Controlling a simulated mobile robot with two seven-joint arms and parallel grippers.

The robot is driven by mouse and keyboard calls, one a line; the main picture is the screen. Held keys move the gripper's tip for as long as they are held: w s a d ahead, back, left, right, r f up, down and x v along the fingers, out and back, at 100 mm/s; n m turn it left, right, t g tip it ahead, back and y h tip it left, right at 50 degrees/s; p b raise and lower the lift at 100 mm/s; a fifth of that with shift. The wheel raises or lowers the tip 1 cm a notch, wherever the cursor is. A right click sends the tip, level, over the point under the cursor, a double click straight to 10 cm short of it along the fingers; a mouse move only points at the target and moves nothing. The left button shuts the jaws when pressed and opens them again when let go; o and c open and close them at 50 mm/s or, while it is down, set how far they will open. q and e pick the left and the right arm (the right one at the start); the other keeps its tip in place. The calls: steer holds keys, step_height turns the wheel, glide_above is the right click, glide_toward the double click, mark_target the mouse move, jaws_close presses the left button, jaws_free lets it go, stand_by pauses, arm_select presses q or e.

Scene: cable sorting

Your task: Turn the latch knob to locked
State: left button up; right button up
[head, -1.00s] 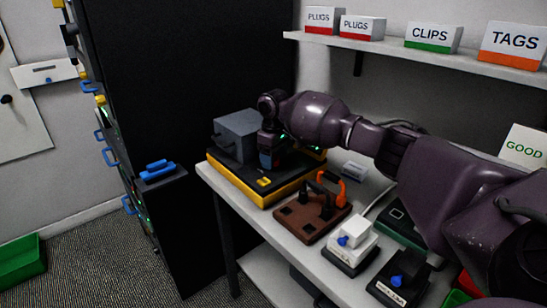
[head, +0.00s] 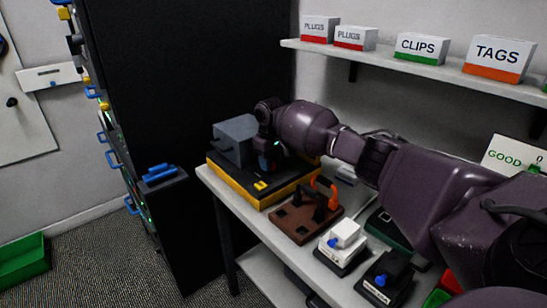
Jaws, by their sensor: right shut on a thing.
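My right gripper (head: 268,162) points down over the black and yellow base (head: 246,186) on the table. It is beside the right face of the grey box (head: 236,138) that stands on that base. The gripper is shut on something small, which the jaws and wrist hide. I take it for the latch knob, but its shape and its turned position cannot be seen. A small green light shows by the wrist. My left gripper is not in view.
A brown board with an orange loop (head: 326,189) stands in front of the base. Nearer are a white device with a blue knob (head: 333,243) and a black one with a blue knob (head: 381,280). A dark cabinet (head: 190,90) rises at left. A shelf (head: 400,63) holds labelled boxes.

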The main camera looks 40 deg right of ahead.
steer(key=shift+r+m, duration=0.2)
steer(key=shift+m, duration=0.2)
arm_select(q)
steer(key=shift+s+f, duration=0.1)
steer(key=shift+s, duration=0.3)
arm_select(e)
steer(key=shift+f, duration=0.15)
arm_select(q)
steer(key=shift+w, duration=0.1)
arm_select(e)
steer(key=o, duration=0.7)
steer(key=shift+o, duration=1.1)
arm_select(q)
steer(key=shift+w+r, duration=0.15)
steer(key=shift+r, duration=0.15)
